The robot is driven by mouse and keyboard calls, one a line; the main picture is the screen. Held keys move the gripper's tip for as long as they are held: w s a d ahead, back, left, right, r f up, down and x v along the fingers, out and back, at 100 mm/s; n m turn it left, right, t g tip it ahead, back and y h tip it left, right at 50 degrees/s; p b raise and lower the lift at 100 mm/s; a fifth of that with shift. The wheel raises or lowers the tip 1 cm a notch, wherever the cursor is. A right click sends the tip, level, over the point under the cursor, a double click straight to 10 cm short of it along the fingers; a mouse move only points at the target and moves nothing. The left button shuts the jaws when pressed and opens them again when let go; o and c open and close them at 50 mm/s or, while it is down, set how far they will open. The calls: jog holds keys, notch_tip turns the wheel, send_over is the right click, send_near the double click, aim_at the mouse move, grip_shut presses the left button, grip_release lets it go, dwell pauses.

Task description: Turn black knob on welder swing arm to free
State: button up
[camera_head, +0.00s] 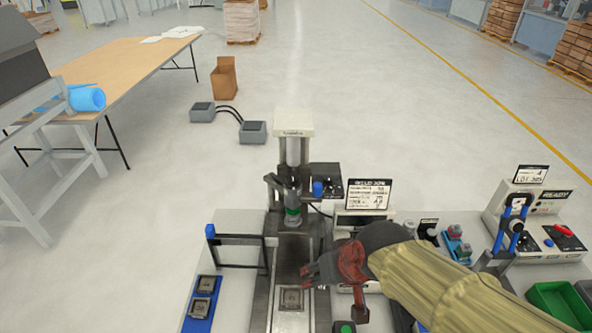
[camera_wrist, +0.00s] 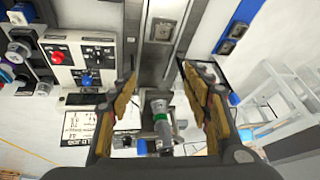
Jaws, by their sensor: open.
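The welder (camera_head: 293,150) stands upright in the middle of the head view, with a pale top, a metal column and a green ring on its lower head. The green ring also shows in the wrist view (camera_wrist: 160,117). A dark fitting (camera_head: 272,181) juts from the left of its head; I cannot tell whether this is the black knob or the swing arm. My gripper (camera_head: 329,288) is open and empty, low in front of the welder on its right side. In the wrist view its two fingers (camera_wrist: 158,72) stand apart, with the welder's head seen between and below them.
A sign (camera_head: 368,193) stands right of the welder. A blue tray (camera_head: 198,318) with parts and a black frame (camera_head: 238,238) are at left. A blue-framed fixture (camera_head: 509,228), a control box (camera_head: 553,240) and a green bin (camera_head: 556,300) are at right.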

jog(key=w+a+f+m+t+y+p, duration=0.1)
jog(key=w+a+f+t+p, duration=0.15)
jog(key=w+a, duration=0.55)
jog(key=w+a+f+t+p, duration=0.2)
jog(key=w+a+p, duration=0.2)
jog(key=w+a, duration=0.4)
jog(key=m+t+h+p, duration=0.2)
jog(key=m+t+h, duration=0.2)
jog(key=t+h, duration=0.4)
send_near(291, 182)
jog(key=x, duration=0.4)
jog(key=shift+w+a+f, duration=0.15)
jog(key=shift+w+f, duration=0.05)
jog(key=shift+w+r+h, duration=0.15)
jog(key=shift+h, duration=0.15)
jog(key=shift+w+d, duration=0.3)
jog(key=shift+w, duration=0.05)
jog(key=x, duration=0.6)
jog(key=shift+w, duration=0.4)
jog(key=c, duration=1.1)
